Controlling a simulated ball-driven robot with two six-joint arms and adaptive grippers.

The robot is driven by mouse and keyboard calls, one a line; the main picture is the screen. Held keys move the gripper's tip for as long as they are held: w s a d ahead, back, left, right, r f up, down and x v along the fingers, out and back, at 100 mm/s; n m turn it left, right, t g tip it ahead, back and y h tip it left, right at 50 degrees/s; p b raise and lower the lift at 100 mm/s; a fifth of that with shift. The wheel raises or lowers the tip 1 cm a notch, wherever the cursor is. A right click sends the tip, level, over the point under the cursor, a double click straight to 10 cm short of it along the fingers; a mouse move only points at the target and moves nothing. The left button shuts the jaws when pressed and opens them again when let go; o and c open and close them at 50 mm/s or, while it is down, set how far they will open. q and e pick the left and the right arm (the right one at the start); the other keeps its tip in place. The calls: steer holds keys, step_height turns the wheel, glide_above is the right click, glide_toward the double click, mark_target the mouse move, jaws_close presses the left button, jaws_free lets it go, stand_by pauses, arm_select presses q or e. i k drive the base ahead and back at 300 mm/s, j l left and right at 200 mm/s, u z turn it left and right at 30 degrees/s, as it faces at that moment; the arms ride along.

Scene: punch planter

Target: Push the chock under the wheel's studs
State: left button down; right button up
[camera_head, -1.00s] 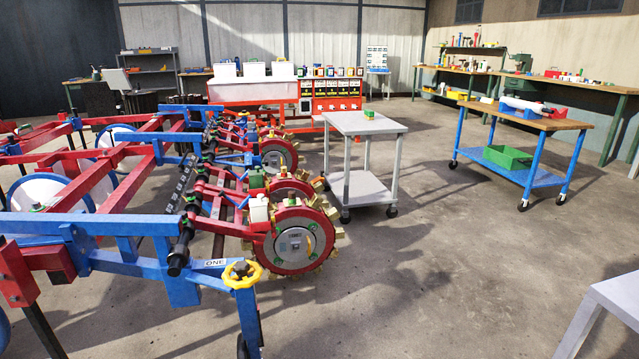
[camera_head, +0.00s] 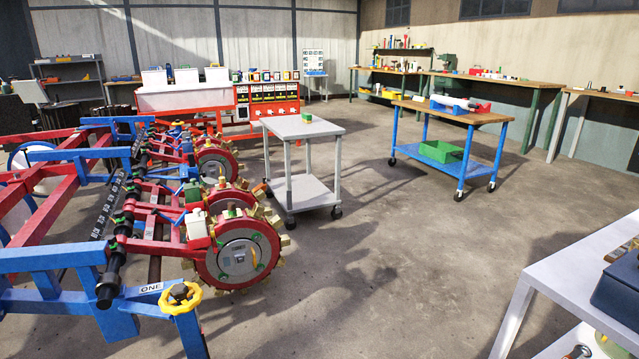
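The studded wheel (camera_head: 238,250) is a red-rimmed disc with a grey hub and brass-coloured studs around its edge. It is mounted on the near end of the red and blue planter frame (camera_head: 60,258), at left in the head view. More studded wheels (camera_head: 216,160) stand behind it along the frame. A small green and yellowish block (camera_head: 307,117) lies on the grey cart; I cannot tell whether it is the chock. No other thing that I can name as the chock shows. Neither of my grippers is in view.
The grey cart (camera_head: 300,128) stands just beyond the wheels. A blue cart (camera_head: 462,117) with a green bin (camera_head: 441,151) is farther right. A light grey table (camera_head: 575,268) fills the lower right corner. Open concrete floor (camera_head: 390,270) lies between wheel and table. A yellow handwheel (camera_head: 180,297) sticks out at the frame's near corner.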

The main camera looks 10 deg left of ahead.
mark_target(262, 186)
steer(key=i, duration=0.75)
steer(key=i+j+z, duration=0.15)
steer(key=i, duration=0.6)
steer(key=i+j, duration=0.1)
steer(key=i, duration=0.65)
steer(key=i+l+z, duration=0.3)
steer(key=i, duration=1)
steer(key=i+z, duration=0.25)
steer(key=i, duration=1)
steer(key=i+j+u, duration=0.1)
steer(key=i+u, duration=0.2)
steer(key=i, duration=0.25)
steer(key=i+u, duration=0.25)
steer(key=i, duration=0.25)
steer(key=i+l+u, duration=0.3)
steer(key=i, duration=0.25)
steer(key=i+l+u, duration=0.3)
steer(key=i, duration=0.2)
steer(key=i+j, duration=0.05)
steer(key=j, duration=0.05)
